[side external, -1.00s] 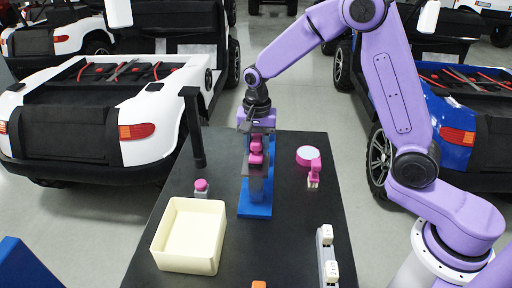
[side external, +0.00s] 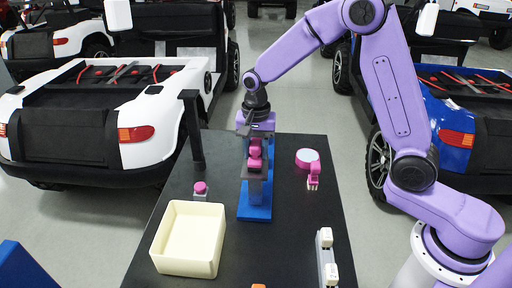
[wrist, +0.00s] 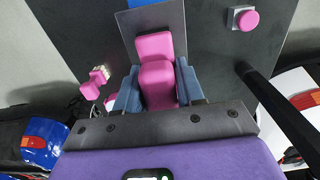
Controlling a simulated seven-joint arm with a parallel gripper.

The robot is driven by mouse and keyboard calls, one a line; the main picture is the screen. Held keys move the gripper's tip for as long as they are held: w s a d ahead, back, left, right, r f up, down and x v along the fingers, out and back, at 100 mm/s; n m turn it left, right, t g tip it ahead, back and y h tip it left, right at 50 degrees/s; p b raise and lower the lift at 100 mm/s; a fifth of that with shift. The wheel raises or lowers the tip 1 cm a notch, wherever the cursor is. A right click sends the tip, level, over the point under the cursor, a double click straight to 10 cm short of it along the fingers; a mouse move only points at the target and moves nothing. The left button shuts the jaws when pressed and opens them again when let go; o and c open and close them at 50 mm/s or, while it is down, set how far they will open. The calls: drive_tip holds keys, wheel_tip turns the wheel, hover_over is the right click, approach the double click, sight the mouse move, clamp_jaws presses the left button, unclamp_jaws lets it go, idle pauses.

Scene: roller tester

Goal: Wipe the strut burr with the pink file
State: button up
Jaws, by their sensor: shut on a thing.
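My gripper (wrist: 157,88) is shut on the pink file (wrist: 158,82), a blocky pink piece between the two blue-grey fingers. The strut stands on a blue base (side external: 255,212). In the wrist view the grey strut plate (wrist: 140,20) lies just beyond the file's far end. I cannot tell whether file and strut touch. The burr cannot be made out.
On the dark table (side external: 285,245) stand a cream bin (side external: 190,240), a pink button on a grey box (side external: 200,188), a black post (side external: 194,130), a pink round-headed item (side external: 307,158) and a white-and-grey fixture (side external: 327,255). Vehicles stand beyond the table.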

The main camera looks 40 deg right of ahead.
drive_tip(key=shift+s+a, duration=0.4)
drive_tip(key=shift+a, duration=0.05)
drive_tip(key=shift+w+d, duration=1.15)
drive_tip(key=shift+d, duration=0.05)
drive_tip(key=shift+s+a, duration=0.65)
drive_tip(key=shift+s+a+f, duration=0.15)
drive_tip(key=shift+s+a, duration=0.4)
drive_tip(key=shift+s, duration=0.05)
drive_tip(key=shift+w+r, duration=0.1)
drive_tip(key=shift+r, duration=2.95)
